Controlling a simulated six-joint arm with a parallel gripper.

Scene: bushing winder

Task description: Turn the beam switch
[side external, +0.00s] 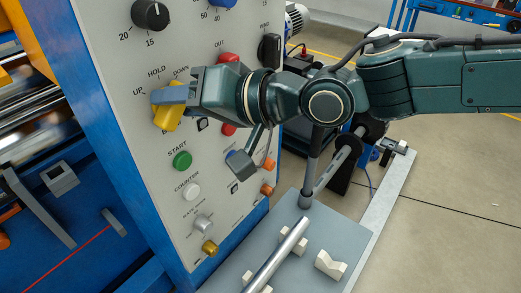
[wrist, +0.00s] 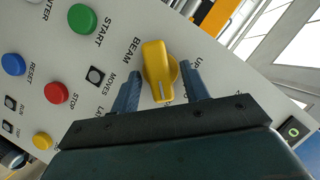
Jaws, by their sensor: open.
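The beam switch is a yellow rotary knob (wrist: 157,72) on the light grey control panel, next to the label BEAM in the wrist view. In the side external view the yellow knob (side external: 168,117) is partly hidden by my gripper. The labels UP, HOLD and DOWN stand around it there. In the wrist view my gripper (wrist: 162,80) is open, with one blue-grey finger on each side of the knob. A gap shows between the knob and the left finger; the right finger is close to the knob, and I cannot tell if it touches.
The panel (side external: 140,62) also bears a black dial (side external: 151,15), a green START button (side external: 182,160), a white COUNTER button (side external: 192,191) and several other buttons close by. Below stands a grey table (side external: 330,225) with a metal rod (side external: 277,254) and pale V-blocks (side external: 330,265).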

